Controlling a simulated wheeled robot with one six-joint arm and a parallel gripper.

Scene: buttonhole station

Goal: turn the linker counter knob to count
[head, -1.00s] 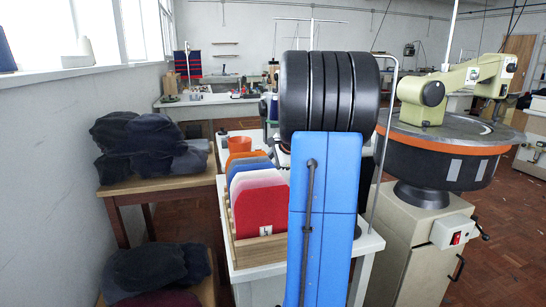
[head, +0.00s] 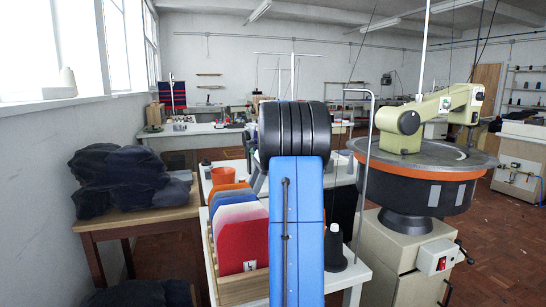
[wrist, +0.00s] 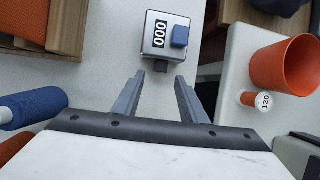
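A small silver counter box (wrist: 158,52) is in the wrist view, top centre. Its display (wrist: 160,33) reads 000, and a blue block-shaped knob (wrist: 181,36) sits on its face to the right of the display. A small dark part shows at its lower edge. My gripper (wrist: 159,77) is open and empty. Its two grey fingers point toward the box, just below it in the picture and apart from the knob. In the head view my own arm hides the gripper, and I cannot make out the counter there.
An orange cup (wrist: 284,65) and a small orange spool marked 120 (wrist: 262,99) are right of the gripper; a blue spool (wrist: 38,108) is left. In the head view, a rack of coloured panels (head: 243,245), a black cone (head: 335,249) and the round linker machine (head: 418,178) surround my arm.

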